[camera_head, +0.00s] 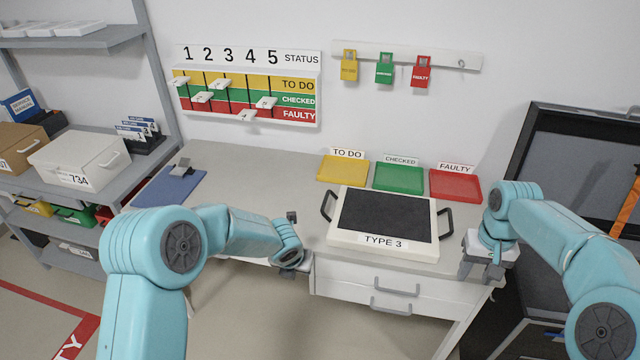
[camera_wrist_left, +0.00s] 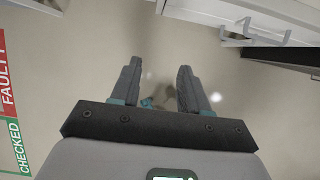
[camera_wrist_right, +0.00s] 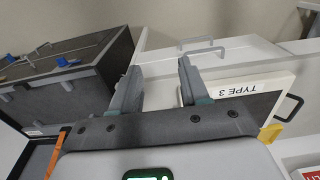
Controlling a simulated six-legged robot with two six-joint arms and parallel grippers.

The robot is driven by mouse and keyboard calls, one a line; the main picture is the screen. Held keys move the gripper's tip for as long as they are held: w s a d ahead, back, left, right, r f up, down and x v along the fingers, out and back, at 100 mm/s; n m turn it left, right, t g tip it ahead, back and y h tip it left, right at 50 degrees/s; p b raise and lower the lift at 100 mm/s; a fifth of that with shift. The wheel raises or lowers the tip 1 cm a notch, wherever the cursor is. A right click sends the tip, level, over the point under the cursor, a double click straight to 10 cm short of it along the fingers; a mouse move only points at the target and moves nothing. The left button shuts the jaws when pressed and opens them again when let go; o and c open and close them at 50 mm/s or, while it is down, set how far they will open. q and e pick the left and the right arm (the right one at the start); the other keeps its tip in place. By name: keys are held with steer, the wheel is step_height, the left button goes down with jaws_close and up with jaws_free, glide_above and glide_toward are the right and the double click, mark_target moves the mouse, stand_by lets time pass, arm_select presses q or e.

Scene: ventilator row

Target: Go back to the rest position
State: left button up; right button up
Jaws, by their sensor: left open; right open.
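My right gripper (camera_head: 484,268) is open and empty at the right front corner of the bench, just right of the TYPE 3 tray (camera_head: 385,240). In the right wrist view its two fingers (camera_wrist_right: 158,88) are apart, with the bench drawers and the TYPE 3 label beyond them. My left gripper (camera_head: 292,240) is at the bench's front edge, left of the TYPE 3 tray. In the left wrist view its fingers (camera_wrist_left: 158,82) are apart over bare floor, with nothing between them.
Yellow (camera_head: 343,171), green (camera_head: 398,178) and red (camera_head: 455,186) trays stand behind the TYPE 3 tray. A blue mat (camera_head: 170,187) lies at the bench's left. A shelf with a white box (camera_head: 80,160) is at left; a dark open case (camera_head: 580,150) is at right.

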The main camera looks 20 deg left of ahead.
arm_select(q)
steer(key=s+d+f+n+g+h, duration=0.2)
steer(key=s+d+f+n, duration=0.25)
steer(key=s+n, duration=0.45)
steer(key=s+d+f+n+g+h, duration=0.1)
steer(key=s+d+f+n+h, duration=0.15)
steer(key=s+f+n, duration=0.5)
arm_select(e)
steer(key=s+a+f+y, duration=0.25)
steer(key=s+f, duration=0.35)
steer(key=f, duration=0.4)
steer(key=s+a+f+y, duration=0.1)
steer(key=s+a+f, duration=0.3)
steer(key=s+f, duration=0.45)
arm_select(q)
steer(key=s+d+f+n+g, duration=0.1)
steer(key=s+n, duration=1.2)
steer(key=n, duration=0.8)
steer(key=shift+s+f+b, duration=0.15)
steer(key=shift+s+b, duration=0.05)
steer(key=shift+b, duration=0.2)
arm_select(e)
steer(key=s+f+m, duration=0.1)
steer(key=s+f, duration=0.2)
steer(key=s, duration=0.5)
steer(key=s+a+f+m, duration=0.1)
steer(key=s+f, duration=0.2)
steer(key=s, duration=0.4)
steer(key=shift+s+a, duration=0.25)
steer(key=shift+s, duration=0.1)
